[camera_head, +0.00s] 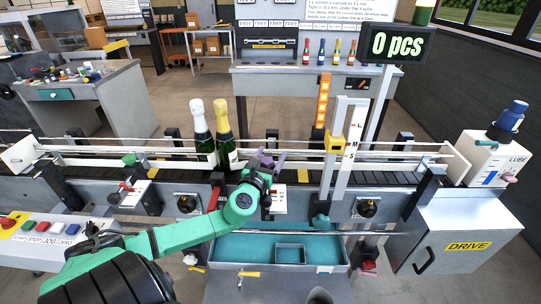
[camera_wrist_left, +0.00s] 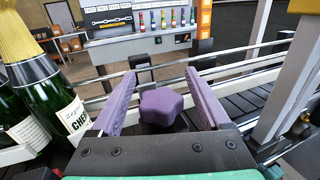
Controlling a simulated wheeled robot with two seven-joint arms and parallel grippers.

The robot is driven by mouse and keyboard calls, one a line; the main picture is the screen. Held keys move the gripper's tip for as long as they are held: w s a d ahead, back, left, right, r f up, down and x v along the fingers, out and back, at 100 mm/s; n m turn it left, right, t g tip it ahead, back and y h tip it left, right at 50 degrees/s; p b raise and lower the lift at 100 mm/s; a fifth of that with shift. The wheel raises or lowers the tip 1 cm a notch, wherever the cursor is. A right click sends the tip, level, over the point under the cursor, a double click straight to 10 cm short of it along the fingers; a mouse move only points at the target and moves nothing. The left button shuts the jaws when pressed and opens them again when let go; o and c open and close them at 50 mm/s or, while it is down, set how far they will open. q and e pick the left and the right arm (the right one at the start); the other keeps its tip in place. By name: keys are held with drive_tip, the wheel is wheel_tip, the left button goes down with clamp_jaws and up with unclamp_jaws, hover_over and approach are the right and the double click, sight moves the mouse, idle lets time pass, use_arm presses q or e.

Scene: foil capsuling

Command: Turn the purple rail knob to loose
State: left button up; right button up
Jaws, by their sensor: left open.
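The purple rail knob (camera_wrist_left: 161,106) is a lobed, star-shaped knob at the near side of the conveyor in the left wrist view. My left gripper (camera_wrist_left: 160,76) is open, with one purple finger on each side of the knob. Gaps show between the knob and both fingers, so it is not gripped. In the head view my left gripper (camera_head: 267,158) reaches the conveyor's near rail just right of the bottles. There the knob is hard to tell from the purple fingers. My right gripper is not in view.
Two champagne bottles, one white-topped (camera_head: 203,134) and one gold-topped (camera_head: 224,134), stand on the conveyor close left of my left gripper. A yellow clamp on a post (camera_head: 335,143) stands to the right. A teal tray (camera_head: 230,251) lies below the conveyor. A DRIVE cabinet (camera_head: 470,224) is at right.

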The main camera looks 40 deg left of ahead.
use_arm(q)
clamp_jaws()
drive_tip(key=shift+y, duration=0.3)
